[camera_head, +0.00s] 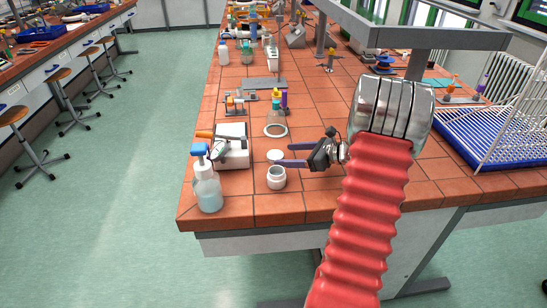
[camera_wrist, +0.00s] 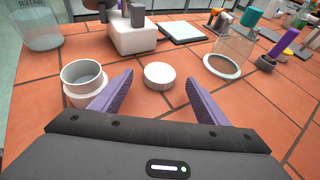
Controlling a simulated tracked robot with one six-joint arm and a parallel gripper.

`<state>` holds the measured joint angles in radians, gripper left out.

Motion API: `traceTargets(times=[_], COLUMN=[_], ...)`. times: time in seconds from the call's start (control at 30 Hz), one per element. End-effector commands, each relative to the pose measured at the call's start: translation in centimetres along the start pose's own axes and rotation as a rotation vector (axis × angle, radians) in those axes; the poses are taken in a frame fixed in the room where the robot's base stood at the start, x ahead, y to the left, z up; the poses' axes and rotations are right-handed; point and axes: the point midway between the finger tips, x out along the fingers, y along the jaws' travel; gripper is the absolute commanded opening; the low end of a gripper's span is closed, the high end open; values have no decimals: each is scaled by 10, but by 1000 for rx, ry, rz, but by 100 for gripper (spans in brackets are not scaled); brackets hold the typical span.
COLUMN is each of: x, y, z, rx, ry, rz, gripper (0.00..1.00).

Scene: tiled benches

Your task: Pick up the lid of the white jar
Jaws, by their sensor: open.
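The lid (camera_head: 274,155) of the white jar is a small round white disc lying on the orange tiles; it also shows in the wrist view (camera_wrist: 160,74). The white jar (camera_head: 276,179) stands upright and uncovered just nearer than the lid; in the wrist view the jar (camera_wrist: 82,88) is left of it. My gripper (camera_head: 284,155) is open and low over the bench, coming from the right. In the wrist view my gripper's (camera_wrist: 159,77) purple fingers are spread, with the lid at the gap between their tips. The left finger overlaps part of the jar; I cannot tell whether they touch.
A blue-topped bottle (camera_head: 208,192) stands near the bench corner. A white device (camera_head: 232,147) is behind it. A clear flask (camera_wrist: 233,52) stands beyond the lid to the right. A blue tray with a white rack (camera_head: 483,137) is at the far right. Tiles around the lid are bare.

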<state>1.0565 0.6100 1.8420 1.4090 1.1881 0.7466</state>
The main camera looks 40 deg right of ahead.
Motion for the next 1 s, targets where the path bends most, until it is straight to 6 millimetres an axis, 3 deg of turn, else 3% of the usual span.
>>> traceTargets(times=[0.33,0.87,1.0], x=[40,41,41], y=[-1,-1,-1], z=[-1,-1,-1], rx=[1,1,1], ry=[-1,-1,-1], rz=[1,0,0], gripper=[68,68,61])
